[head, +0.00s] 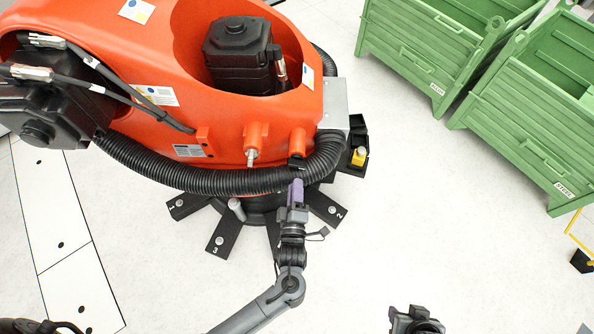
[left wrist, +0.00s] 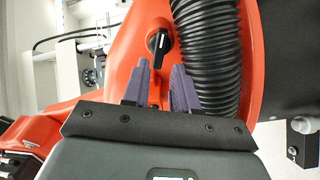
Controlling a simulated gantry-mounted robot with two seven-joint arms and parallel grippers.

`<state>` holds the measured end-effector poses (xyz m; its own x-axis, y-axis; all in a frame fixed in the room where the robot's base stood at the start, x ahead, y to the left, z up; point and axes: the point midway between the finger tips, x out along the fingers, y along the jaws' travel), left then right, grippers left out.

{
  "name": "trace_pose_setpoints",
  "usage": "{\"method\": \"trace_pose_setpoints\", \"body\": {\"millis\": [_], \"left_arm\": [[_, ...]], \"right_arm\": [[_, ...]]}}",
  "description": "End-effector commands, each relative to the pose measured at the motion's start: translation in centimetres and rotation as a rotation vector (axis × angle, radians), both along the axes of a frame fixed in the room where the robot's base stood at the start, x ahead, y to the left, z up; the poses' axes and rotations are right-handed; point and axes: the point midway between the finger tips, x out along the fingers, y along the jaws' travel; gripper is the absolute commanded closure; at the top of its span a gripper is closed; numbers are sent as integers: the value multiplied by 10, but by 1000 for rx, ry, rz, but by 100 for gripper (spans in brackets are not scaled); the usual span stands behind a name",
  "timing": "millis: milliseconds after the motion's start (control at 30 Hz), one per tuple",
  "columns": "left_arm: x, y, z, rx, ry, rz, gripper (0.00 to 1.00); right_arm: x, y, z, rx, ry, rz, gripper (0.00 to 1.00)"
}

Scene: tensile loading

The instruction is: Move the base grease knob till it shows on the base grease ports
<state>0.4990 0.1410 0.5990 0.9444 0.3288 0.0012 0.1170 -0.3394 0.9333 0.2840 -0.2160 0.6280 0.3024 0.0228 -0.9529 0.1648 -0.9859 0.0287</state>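The black round knob (left wrist: 160,43) with a white pointer mark sits on the orange robot body in the left wrist view, its mark running roughly up and down. No port labels are readable around it. My left gripper (left wrist: 160,67) has its two purple fingers apart with nothing between them. They point toward the knob, which lies just beyond the tips. In the head view the left gripper (head: 297,184) is at the front of the orange body, by the black hose. A small black part at its tips may be the knob. My right gripper (head: 416,322) is partly cut off at the bottom edge.
The thick ribbed black hose (head: 190,181) passes close to the left gripper, just right of the fingers in the wrist view. Black numbered base feet (head: 228,236) spread below. Green crates (head: 525,118) stand at right. The floor between is clear.

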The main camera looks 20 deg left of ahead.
Motion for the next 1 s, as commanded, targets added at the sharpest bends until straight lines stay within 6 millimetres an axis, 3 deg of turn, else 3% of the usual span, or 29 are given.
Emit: {"method": "trace_pose_setpoints", "body": {"millis": [200,400,867,1000], "left_arm": [[35,12,-2,2,-1,-1,72],[55,19,-1,1,0,-1,72],[62,22,0,1,2,-1,72],[62,22,0,1,2,-1,94]], "right_arm": [[0,0,-14,0,0,-1,57],[1,0,-21,0,-2,-1,57],[1,-2,-22,-8,-3,4,57],[1,-2,-22,-8,-3,3,57]]}}
